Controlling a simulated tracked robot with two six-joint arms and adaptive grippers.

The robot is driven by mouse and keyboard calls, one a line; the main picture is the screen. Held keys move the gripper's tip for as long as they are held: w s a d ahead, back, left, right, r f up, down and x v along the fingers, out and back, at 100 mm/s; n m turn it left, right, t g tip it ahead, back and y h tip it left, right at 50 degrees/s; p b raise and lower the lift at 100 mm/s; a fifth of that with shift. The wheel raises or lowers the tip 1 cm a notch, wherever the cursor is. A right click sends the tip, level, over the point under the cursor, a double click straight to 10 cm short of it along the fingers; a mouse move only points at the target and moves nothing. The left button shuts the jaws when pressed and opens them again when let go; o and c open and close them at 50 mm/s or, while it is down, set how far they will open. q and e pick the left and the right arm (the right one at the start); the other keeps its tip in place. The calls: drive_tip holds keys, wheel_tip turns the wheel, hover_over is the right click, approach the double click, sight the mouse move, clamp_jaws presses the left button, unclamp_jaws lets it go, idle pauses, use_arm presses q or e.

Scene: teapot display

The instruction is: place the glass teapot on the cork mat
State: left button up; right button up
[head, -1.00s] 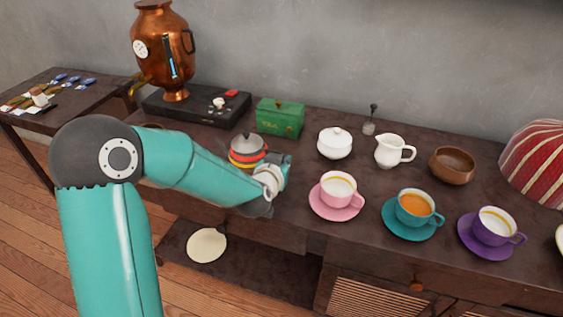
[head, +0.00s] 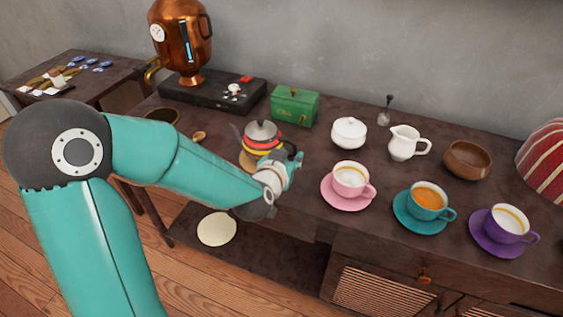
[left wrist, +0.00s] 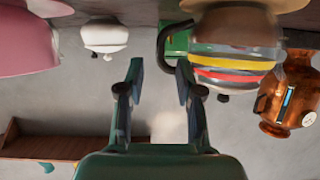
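The glass teapot (head: 263,140), with red and yellow bands and a grey lid, stands upright on the dark counter's left part. A tan cork mat (head: 246,160) shows at its lower left edge; the teapot appears to rest on it, though most of the mat is hidden. My left gripper (head: 292,160) is just in front and to the right of the teapot. In the upside-down left wrist view, the gripper (left wrist: 160,78) is open, with nothing between its fingers. The teapot (left wrist: 235,62) is at right there, its dark handle (left wrist: 164,45) just beyond the fingertips. My right gripper is not in view.
A pink cup (head: 351,180) on its saucer stands close right of my left gripper. A green tea box (head: 294,106) and a white sugar bowl (head: 348,133) are behind. A copper samovar (head: 182,42) stands at back left. Teal and purple cups stand farther right.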

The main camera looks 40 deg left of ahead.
use_arm(q)
drive_tip(key=v, duration=0.5)
drive_tip(key=shift+s+d+r+b, duration=0.1)
drive_tip(key=shift+s+d+b, duration=0.05)
drive_tip(key=shift+s+b, duration=0.25)
